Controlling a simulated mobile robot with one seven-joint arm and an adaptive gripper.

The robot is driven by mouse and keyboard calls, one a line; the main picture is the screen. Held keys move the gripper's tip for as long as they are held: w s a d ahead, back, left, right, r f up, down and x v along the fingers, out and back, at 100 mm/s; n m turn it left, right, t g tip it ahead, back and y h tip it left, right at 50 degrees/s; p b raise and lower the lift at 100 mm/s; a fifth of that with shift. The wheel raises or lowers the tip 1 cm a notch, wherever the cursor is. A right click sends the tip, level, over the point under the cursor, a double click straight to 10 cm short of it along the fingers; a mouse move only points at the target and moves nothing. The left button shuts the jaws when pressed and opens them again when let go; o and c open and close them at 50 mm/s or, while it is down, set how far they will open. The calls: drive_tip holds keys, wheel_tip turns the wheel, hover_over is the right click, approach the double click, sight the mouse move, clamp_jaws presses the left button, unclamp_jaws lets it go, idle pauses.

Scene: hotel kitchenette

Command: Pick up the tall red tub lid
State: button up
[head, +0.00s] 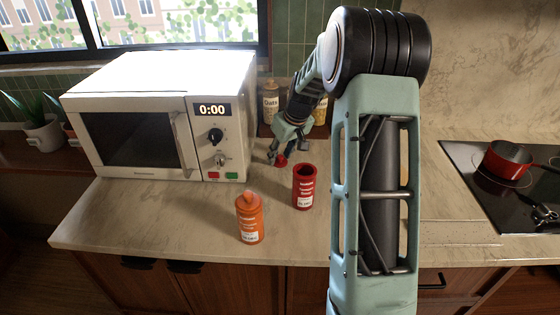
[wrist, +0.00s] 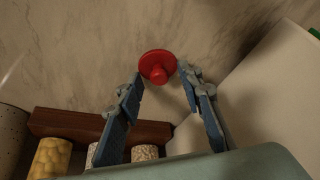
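The red lid (wrist: 158,66), a round disc with a small knob facing the wrist camera, lies against the marble counter. In the head view the lid (head: 281,160) is a small red spot behind the tub. My gripper (wrist: 161,74) is open, its two blue-grey fingers spread with the lid at their tips. The left fingertip appears close to the lid's edge; I cannot tell whether it touches. My gripper also shows in the head view (head: 280,154), low over the counter. The tall red tub (head: 304,188) stands upright with its top open.
An orange bottle (head: 249,218) stands in front of the microwave (head: 160,115), left of the tub. Jars (head: 271,102) stand at the back on a wooden ledge (wrist: 85,125). A red pan (head: 507,160) sits on the hob at right. The counter's front left is clear.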

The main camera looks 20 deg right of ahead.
drive_tip(key=c, duration=0.8)
drive_tip(key=shift+c, duration=0.2)
